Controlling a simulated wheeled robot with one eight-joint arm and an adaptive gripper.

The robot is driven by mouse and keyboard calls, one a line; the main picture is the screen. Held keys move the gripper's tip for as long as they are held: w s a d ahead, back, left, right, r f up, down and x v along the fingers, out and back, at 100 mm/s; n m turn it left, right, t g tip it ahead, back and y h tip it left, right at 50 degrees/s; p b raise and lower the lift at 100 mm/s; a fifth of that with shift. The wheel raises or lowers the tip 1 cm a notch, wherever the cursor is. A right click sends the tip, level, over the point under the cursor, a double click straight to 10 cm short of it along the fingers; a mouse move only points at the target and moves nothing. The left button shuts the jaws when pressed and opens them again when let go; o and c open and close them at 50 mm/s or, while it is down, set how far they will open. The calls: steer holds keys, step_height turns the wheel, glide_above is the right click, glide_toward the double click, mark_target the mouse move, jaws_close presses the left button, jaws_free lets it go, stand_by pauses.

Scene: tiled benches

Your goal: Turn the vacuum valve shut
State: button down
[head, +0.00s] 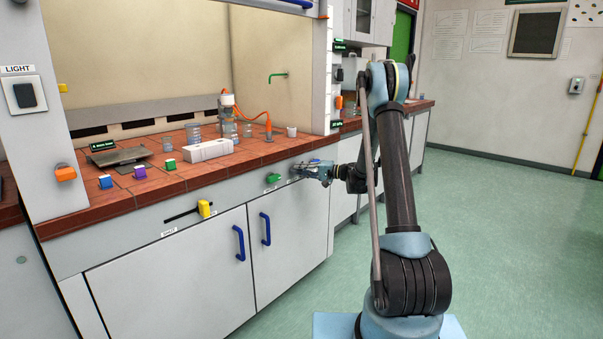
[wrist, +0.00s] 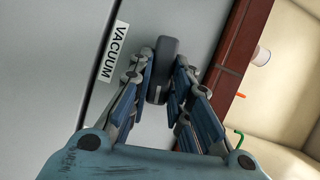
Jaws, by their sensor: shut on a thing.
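The vacuum valve is a dark grey knob (wrist: 163,72) on the grey front panel, beside the VACUUM label (wrist: 115,53) in the wrist view. My gripper (wrist: 165,80) has its blue finger pads on both sides of the knob and is shut on it. In the head view my gripper (head: 318,171) is at the bench front, right of the green knob, and the grey knob cannot be made out there. The knob's turned position cannot be read from these frames.
A green knob (head: 272,178) and a yellow handle (head: 204,209) stick out from the same panel. Glassware (head: 193,133), a white box (head: 207,150) and small coloured blocks (head: 139,172) stand on the tiled bench (head: 150,196). Open floor (head: 520,240) lies to the right.

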steer(key=shift+w+d+f+m+y, duration=0.1)
steer(key=shift+d+f+m+y, duration=0.15)
steer(key=shift+m, duration=0.45)
steer(key=shift+a, duration=0.1)
steer(key=c, duration=1.5)
jaws_free()
steer(key=v, duration=1.2)
steer(key=shift+a, duration=0.1)
